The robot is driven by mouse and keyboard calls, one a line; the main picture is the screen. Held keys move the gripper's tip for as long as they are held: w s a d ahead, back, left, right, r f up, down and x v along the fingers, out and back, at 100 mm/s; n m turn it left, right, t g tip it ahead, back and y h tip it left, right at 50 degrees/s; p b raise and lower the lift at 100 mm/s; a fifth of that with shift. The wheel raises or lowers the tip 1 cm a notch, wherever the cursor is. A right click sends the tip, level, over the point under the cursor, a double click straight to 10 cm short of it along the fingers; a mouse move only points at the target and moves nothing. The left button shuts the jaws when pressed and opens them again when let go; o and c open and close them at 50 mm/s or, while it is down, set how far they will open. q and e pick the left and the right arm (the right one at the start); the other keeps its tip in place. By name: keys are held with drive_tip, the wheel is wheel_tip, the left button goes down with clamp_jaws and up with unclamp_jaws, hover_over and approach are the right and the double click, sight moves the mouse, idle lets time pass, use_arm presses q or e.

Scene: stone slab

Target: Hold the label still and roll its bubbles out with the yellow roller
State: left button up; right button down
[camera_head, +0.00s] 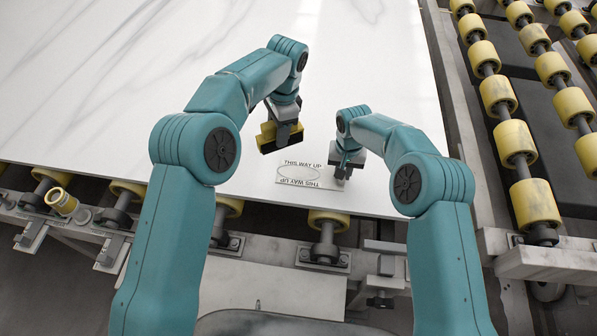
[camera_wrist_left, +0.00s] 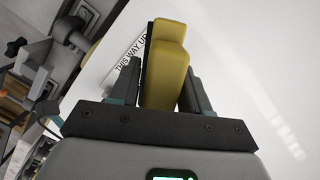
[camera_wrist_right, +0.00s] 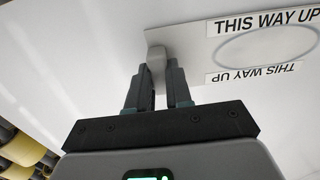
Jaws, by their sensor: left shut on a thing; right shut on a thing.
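The label (camera_head: 297,174) lies flat on the white slab (camera_head: 200,120) near its front edge. It has an oval outline and two "THIS WAY UP" strips, one upside down. My left gripper (camera_head: 288,117) is shut on a yellow tool (camera_wrist_left: 168,65) with a black edge, beyond and left of the label; the head view shows no round drum on it. Whether it touches the slab is unclear. My right gripper (camera_head: 345,160) is shut on a small grey block (camera_wrist_right: 156,66) at the label's corner. The block looks set on the label there.
A conveyor with several yellow rollers (camera_head: 515,140) runs along the right. More yellow rollers (camera_head: 328,218) line the slab's front edge. The slab is clear beyond and left.

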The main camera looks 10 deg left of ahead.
use_arm(q)
drive_tip(key=shift+f, duration=4.95)
drive_tip(key=shift+f, duration=1.05)
drive_tip(key=shift+s+d+f, duration=0.1)
drive_tip(key=shift+d, duration=1.45)
drive_tip(key=shift+d+f, duration=0.1)
drive_tip(key=shift+d, duration=1.45)
drive_tip(key=shift+d+r, duration=0.2)
drive_tip(key=shift+d, duration=1.75)
drive_tip(key=shift+a+f, duration=0.2)
drive_tip(key=shift+a, duration=2.6)
drive_tip(key=shift+a+r, duration=0.2)
drive_tip(key=shift+a, duration=2.2)
